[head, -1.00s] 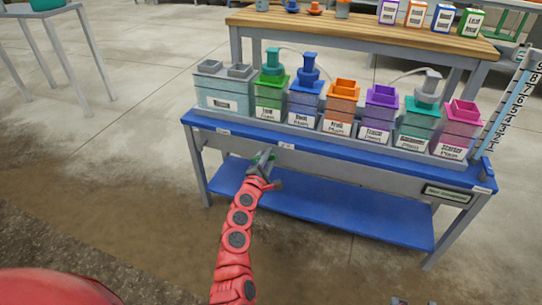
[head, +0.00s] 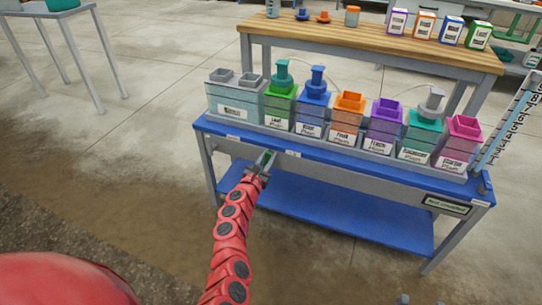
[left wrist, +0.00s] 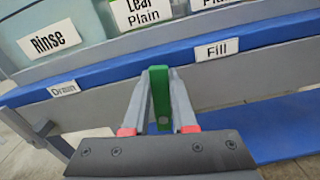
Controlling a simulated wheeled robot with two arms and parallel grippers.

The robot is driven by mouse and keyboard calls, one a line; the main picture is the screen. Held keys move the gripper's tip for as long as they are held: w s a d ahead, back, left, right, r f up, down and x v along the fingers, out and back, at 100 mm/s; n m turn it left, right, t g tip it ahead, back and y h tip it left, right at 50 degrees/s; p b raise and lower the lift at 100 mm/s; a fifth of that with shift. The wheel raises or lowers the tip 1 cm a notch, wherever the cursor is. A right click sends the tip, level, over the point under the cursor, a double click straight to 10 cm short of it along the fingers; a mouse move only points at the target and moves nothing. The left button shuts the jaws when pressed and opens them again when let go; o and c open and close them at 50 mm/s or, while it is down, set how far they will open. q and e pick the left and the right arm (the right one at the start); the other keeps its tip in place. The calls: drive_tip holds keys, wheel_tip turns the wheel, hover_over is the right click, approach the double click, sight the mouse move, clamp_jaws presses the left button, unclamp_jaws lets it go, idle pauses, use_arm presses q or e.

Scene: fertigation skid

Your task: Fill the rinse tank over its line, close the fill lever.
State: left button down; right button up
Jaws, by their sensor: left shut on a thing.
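The rinse tank (head: 232,108) is the pale grey-teal box at the left end of the row on the blue bench, and its Rinse label shows in the left wrist view (left wrist: 52,40). My left gripper (head: 265,160) is at the bench's front edge, below the tanks. In the left wrist view its fingers (left wrist: 160,95) are shut on a green lever (left wrist: 159,90), between the Drain label (left wrist: 63,88) and the Fill label (left wrist: 217,50). The water level and fill line cannot be made out. A small grey tip at the bottom edge may be my right gripper (head: 402,299).
Several coloured tanks (head: 350,103) stand right of the rinse tank, some with plungers. A numbered scale (head: 508,118) leans at the bench's right end. A wooden table (head: 370,38) stands behind. The lower blue shelf (head: 340,215) looks empty.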

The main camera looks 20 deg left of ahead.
use_arm(q)
drive_tip(key=shift+a+n+p, duration=0.3)
drive_tip(key=shift+a+n, duration=0.1)
drive_tip(key=shift+n, duration=0.5)
drive_tip(key=shift+f, duration=0.1)
drive_tip(key=c, duration=0.7)
unclamp_jaws()
drive_tip(key=shift+c, duration=0.2)
